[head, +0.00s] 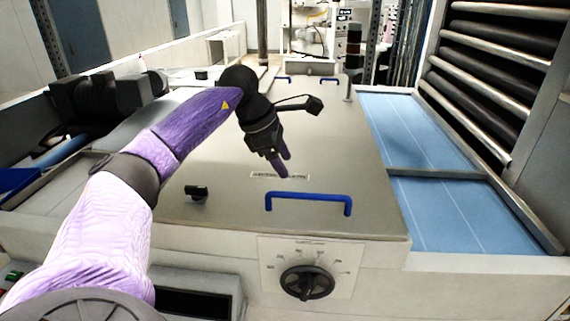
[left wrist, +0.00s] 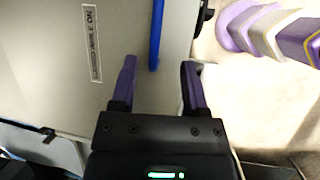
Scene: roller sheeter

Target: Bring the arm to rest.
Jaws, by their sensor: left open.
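My left gripper (head: 284,163) is above the light grey lid of the machine in the head view, behind the blue handle (head: 308,198). Its two purple fingers are apart and nothing is between them. In the left wrist view the open gripper (left wrist: 158,78) shows with its fingers spread, and the blue handle (left wrist: 156,35) lies beyond the fingertips. I cannot tell whether the fingers touch the lid. My left arm (head: 150,170) stretches in from the lower left over the lid. My right gripper is not in view.
A black dial (head: 307,283) sits on the front face below the handle. A small black knob (head: 196,192) is on the lid at left. Blue panels (head: 470,215) and a rack of rollers (head: 480,100) lie at right. Dark machine parts (head: 105,95) stand at left.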

